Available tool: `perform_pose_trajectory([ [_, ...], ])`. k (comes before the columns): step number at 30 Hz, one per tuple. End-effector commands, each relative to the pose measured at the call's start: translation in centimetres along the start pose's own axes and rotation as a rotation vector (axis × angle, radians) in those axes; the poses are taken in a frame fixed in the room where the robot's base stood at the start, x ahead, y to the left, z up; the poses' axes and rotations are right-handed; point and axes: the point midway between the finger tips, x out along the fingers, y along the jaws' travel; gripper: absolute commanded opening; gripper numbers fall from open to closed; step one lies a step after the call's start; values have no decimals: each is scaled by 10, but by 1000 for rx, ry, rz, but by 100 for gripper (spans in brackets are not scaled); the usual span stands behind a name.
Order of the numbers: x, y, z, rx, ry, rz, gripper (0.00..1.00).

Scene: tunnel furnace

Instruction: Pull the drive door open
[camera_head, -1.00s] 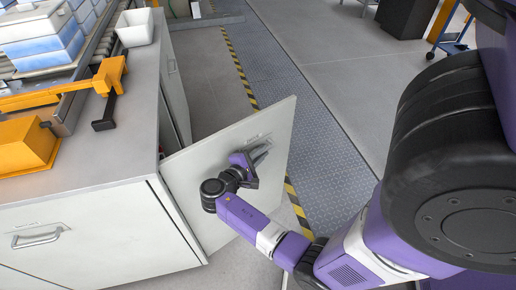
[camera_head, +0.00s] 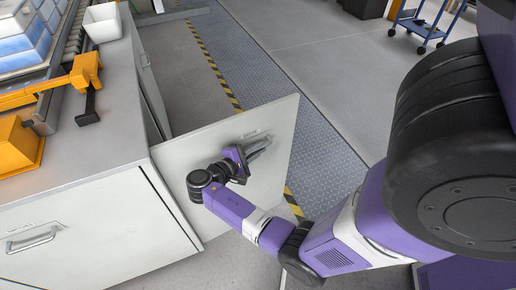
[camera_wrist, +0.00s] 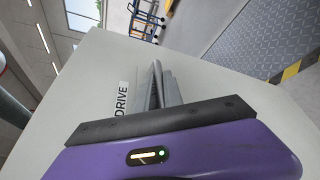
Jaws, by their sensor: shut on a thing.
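The drive door (camera_head: 262,182) is a pale grey panel standing swung out from the cabinet's near corner in the head view. In the wrist view the panel (camera_wrist: 210,78) fills the middle and carries the label DRIVE (camera_wrist: 121,99). The door's handle (camera_head: 258,148) is a grey bar near its free edge; it also shows in the wrist view (camera_wrist: 158,82). My gripper (camera_head: 245,160) is shut on the handle, in front of the door's face. The fingertips are partly hidden by the gripper's body in the wrist view.
The cabinet (camera_head: 75,240) stands at the left, with a second handled front (camera_head: 32,239). Its top bears an orange bracket (camera_head: 75,76), a white bin (camera_head: 102,22) and blue-white blocks (camera_head: 25,35). Open floor (camera_head: 330,80) lies beyond the door; a blue trolley (camera_head: 420,22) stands far back.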

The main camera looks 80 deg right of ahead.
Motion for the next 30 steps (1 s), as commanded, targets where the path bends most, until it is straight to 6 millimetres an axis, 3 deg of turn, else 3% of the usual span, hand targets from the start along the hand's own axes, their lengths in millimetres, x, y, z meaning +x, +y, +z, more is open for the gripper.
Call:
perform_pose_trajectory([
  [2, -1, 0, -1, -1, 3, 0, 0],
  [3, -1, 0, -1, -1, 4, 0, 20],
  [6, 0, 0, -1, 0, 3, 0, 33],
  [17, -5, 0, -1, 0, 2, 0, 33],
  [30, -68, 0, -1, 0, 4, 1, 33],
])
